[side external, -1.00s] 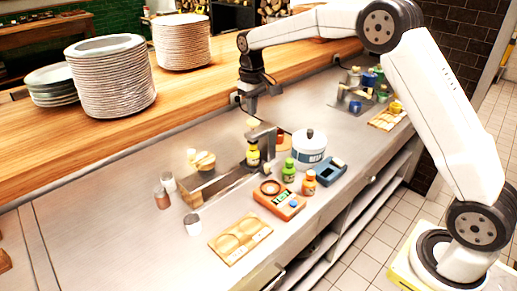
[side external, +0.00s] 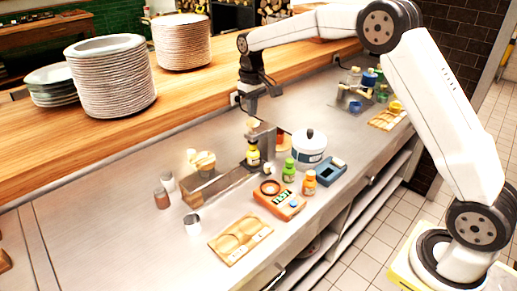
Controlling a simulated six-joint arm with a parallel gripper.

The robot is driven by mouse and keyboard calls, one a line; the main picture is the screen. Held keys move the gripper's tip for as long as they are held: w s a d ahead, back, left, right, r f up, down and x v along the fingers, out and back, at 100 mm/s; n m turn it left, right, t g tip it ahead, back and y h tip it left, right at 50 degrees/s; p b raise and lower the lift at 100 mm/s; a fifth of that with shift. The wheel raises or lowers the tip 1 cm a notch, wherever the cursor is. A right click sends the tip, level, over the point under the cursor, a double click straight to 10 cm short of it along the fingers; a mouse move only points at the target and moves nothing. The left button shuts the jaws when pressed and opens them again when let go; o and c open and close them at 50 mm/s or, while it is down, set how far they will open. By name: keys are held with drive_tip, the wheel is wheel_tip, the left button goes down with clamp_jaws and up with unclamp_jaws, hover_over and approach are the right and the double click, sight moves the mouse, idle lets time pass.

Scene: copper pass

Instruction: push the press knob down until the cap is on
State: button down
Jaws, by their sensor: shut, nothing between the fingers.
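The press is a grey metal bracket (side external: 267,134) in the middle of the counter, with a small cream knob (side external: 251,123) on top. A yellow bottle (side external: 253,155) with a dark upper part stands upright under the press arm. Whether a cap sits on its neck is too small to tell. My gripper (side external: 251,112) points straight down just above the knob. It is shut and empty. Whether its tips touch the knob cannot be made out.
A green bottle (side external: 289,171), an orange bottle (side external: 309,183), an orange scale (side external: 279,200) and a white pot (side external: 310,146) stand right of the press. A metal trough (side external: 215,184) and small shakers (side external: 162,198) are left. A wooden tray (side external: 240,238) lies in front.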

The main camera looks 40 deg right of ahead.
sight(253, 121)
drive_tip(key=shift+f, duration=1.6)
drive_tip(key=shift+r, duration=1.75)
drive_tip(key=shift+r, duration=0.15)
drive_tip(key=shift+r, duration=2.4)
drive_tip(key=shift+s+f, duration=0.1)
drive_tip(key=shift+s, duration=0.05)
drive_tip(key=shift+s+a+f, duration=0.2)
drive_tip(key=shift+s+f, duration=0.1)
drive_tip(key=shift+s, duration=0.15)
drive_tip(key=s+a+f+t, duration=0.1)
drive_tip(key=s+f, duration=0.3)
drive_tip(key=s, duration=0.4)
drive_tip(key=s+a+f, duration=0.1)
drive_tip(key=s+f, duration=0.3)
drive_tip(key=s, duration=0.5)
drive_tip(key=s+a+f+t, duration=0.1)
drive_tip(key=s+f, duration=0.3)
drive_tip(key=s, duration=0.5)
drive_tip(key=shift+a+t, duration=0.3)
